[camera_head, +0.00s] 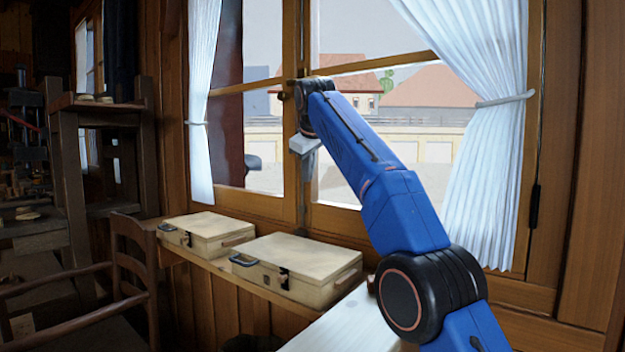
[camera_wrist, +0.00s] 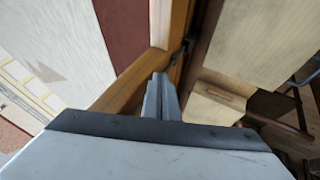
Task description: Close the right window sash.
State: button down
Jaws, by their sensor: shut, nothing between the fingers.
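The right window sash (camera_head: 375,66) is a wooden frame with clear glass, partly behind my arm and the right curtain. I cannot tell from this angle how far it stands open. A small dark handle (camera_head: 284,95) shows at the middle stiles. My gripper (camera_head: 309,158) is in front of the middle of the window, beside the wooden stile. In the wrist view my gripper's fingers (camera_wrist: 160,84) are together and empty, with their tips close to a wooden window member (camera_wrist: 134,84). I cannot tell whether they touch it.
Two pale cases, one nearer (camera_head: 300,265) and one farther (camera_head: 205,235), lie on the sill ledge below the window. White curtains hang at the left (camera_head: 201,100) and right (camera_head: 490,150). A wooden chair (camera_head: 130,265) stands at the left.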

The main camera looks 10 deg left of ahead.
jog(key=shift+s+d, duration=2)
jog(key=shift+s, duration=3.7)
jog(key=s+d+f+m+h, duration=0.15)
jog(key=s+d+f, duration=0.3)
jog(key=d, duration=0.55)
jog(key=s+d+f+m+g, duration=0.1)
jog(key=s+d+f+m, duration=0.4)
jog(key=d, duration=0.6)
jog(key=s+d+f, duration=0.3)
jog(key=s+d, duration=0.3)
jog(key=d, duration=0.4)
jog(key=s+d+f+m, duration=0.2)
jog(key=s+d+f, duration=0.3)
jog(key=s+f, duration=0.3)
jog(key=s+d+f+m, duration=0.2)
jog(key=s+d+f, duration=0.2)
jog(key=s+f, duration=0.4)
jog(key=s+d+f+m+g, duration=0.1)
jog(key=s+d+f+m, duration=0.1)
jog(key=s+d+f, duration=0.3)
jog(key=s+f+h, duration=0.1)
jog(key=s+f, duration=0.3)
jog(key=f, duration=0.1)
jog(key=shift+d+f, duration=0.3)
jog(key=shift+d, duration=0.05)
jog(key=c, duration=2.5)
grip_release()
